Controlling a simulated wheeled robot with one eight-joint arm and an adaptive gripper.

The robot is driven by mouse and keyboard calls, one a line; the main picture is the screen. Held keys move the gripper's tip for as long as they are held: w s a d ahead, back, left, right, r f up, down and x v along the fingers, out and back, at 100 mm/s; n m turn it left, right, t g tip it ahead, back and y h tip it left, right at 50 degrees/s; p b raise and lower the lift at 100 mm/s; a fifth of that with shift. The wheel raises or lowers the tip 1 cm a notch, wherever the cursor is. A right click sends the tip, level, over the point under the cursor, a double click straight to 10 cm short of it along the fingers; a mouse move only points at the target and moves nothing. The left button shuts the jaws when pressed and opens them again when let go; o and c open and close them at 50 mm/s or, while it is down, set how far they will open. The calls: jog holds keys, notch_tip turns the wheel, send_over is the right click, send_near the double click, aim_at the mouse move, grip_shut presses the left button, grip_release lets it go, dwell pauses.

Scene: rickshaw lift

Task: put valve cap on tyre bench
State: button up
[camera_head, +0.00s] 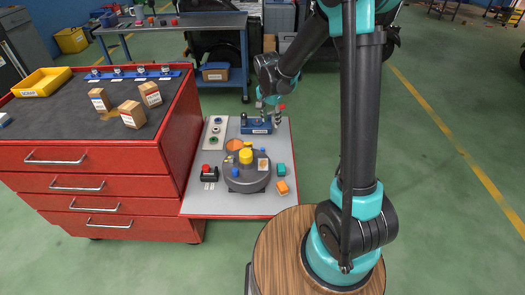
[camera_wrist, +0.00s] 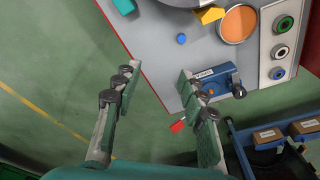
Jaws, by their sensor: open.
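My gripper (camera_head: 272,107) is open, over the back right part of the grey bench (camera_head: 215,205). In the wrist view its fingers (camera_wrist: 158,80) stand wide apart with nothing between them. The right finger overlaps a blue vise-like fixture (camera_wrist: 215,80); I cannot tell whether they touch. A small red piece (camera_wrist: 178,126) shows beside that finger. A small round blue piece (camera_wrist: 181,38) lies on the bench, apart from the gripper; it may be the valve cap, but I cannot tell. An orange dish (camera_wrist: 238,24) and a yellow block (camera_wrist: 210,15) are near it.
A round dark unit with a yellow top (camera_head: 246,156) stands mid-bench. A teal block (camera_head: 281,169) and orange block (camera_head: 282,187) sit at the right. A strip with rings (camera_head: 214,138) lies at the left. A red drawer cabinet (camera_head: 90,165) adjoins the bench.

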jog(key=w+a+f+m, duration=0.1)
jog(key=w+a+f, duration=0.2)
jog(key=a, duration=0.2)
send_over(262, 149)
jog(key=f, duration=1.2)
jog(key=shift+s, duration=0.25)
jog(key=shift+w+f, duration=0.15)
jog(key=shift+f, duration=1.2)
jog(key=shift+w+f, duration=0.15)
jog(key=shift+f, duration=1.15)
jog(key=shift+c, duration=0.4)
jog(key=c, duration=0.8)
